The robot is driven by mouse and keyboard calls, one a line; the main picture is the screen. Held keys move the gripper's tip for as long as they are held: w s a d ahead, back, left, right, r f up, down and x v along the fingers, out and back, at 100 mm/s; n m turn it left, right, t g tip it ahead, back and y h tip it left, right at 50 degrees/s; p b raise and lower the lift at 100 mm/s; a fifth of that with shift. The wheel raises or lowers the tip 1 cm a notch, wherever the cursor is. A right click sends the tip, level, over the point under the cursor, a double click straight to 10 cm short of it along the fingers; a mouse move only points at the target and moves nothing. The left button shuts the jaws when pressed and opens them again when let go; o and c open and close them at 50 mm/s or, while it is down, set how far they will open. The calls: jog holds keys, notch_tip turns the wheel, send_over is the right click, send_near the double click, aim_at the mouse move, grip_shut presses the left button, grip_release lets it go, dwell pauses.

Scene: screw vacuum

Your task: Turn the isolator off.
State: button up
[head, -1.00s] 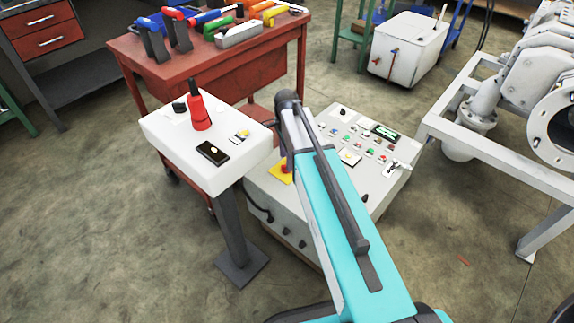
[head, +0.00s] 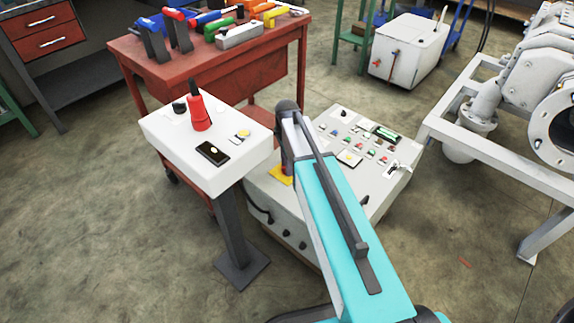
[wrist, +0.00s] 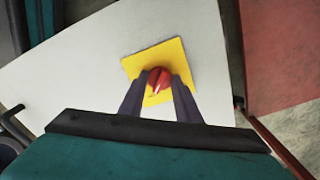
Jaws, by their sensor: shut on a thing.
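The isolator is a red rotary knob (wrist: 158,79) on a square yellow plate (wrist: 142,64) in the wrist view. The plate is fixed to the pale top of the control cabinet and looks tilted in this view. A small light mark shows on the knob. My gripper (wrist: 160,77) has its two dark fingers on either side of the knob, shut on it. In the head view the yellow plate (head: 280,176) shows at the cabinet's left end, and my arm hides most of the knob there.
The control cabinet (head: 335,185) carries several buttons and switches. A white pedestal panel (head: 215,180) with a red handle (head: 199,114) stands close to the left of my arm. A red tool bench (head: 225,75) is behind. A grey pipe frame (head: 500,160) is at the right.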

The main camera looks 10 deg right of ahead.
jog(key=shift+r+n+p, duration=0.1)
jog(key=shift+n+p, duration=0.3)
jog(key=shift+p, duration=0.15)
jog(key=n+p, duration=0.2)
jog(key=shift+r+n, duration=0.1)
jog(key=shift+n, duration=0.2)
jog(key=n+p, duration=0.4)
jog(key=n, duration=0.1)
jog(key=n+p, duration=0.2)
jog(key=n, duration=0.2)
jog(key=shift+n, duration=0.3)
jog(key=n, duration=0.2)
jog(key=n+p, duration=0.1)
jog(key=n, duration=0.1)
jog(key=shift+f+n, duration=0.2)
jog(key=shift+n, duration=0.2)
jog(key=o, duration=1.1)
jog(key=shift+c, duration=0.2)
jog(key=shift+r, duration=0.1)
